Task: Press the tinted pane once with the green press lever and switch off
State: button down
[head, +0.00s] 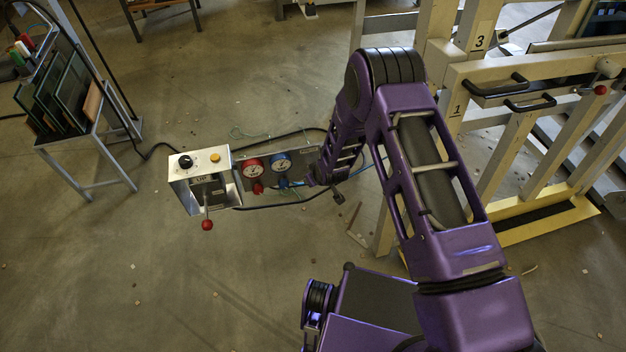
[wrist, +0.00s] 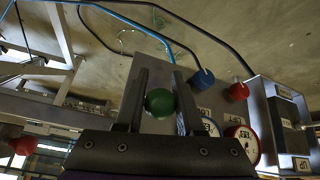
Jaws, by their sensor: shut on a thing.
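In the wrist view, my gripper (wrist: 160,82) has its two fingers on either side of the green ball knob (wrist: 160,102) of the press lever, closed on it. The lever's shaft is hidden. In the head view my arm hides the gripper and the green knob. I cannot make out a tinted pane in the cream frame (head: 457,108).
A red gauge (head: 253,170) and a blue gauge (head: 281,163) sit between the box and my arm. A metal rack (head: 88,160) with several dark glass panes (head: 77,88) stands left. Hoses and cables lie on the floor. The front floor is mostly clear.

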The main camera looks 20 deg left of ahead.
jog(key=shift+r+g, duration=0.2)
jog(key=shift+g, duration=0.1)
dwell(0.4)
jog(key=c, duration=0.5)
grip_release()
jog(key=shift+c, duration=0.2)
jog(key=p+v, duration=0.1)
jog(key=v, duration=1.6)
jog(key=shift+a+r+p, duration=0.25)
jog(key=shift+r+p, duration=0.05)
jog(key=shift+p, duration=0.1)
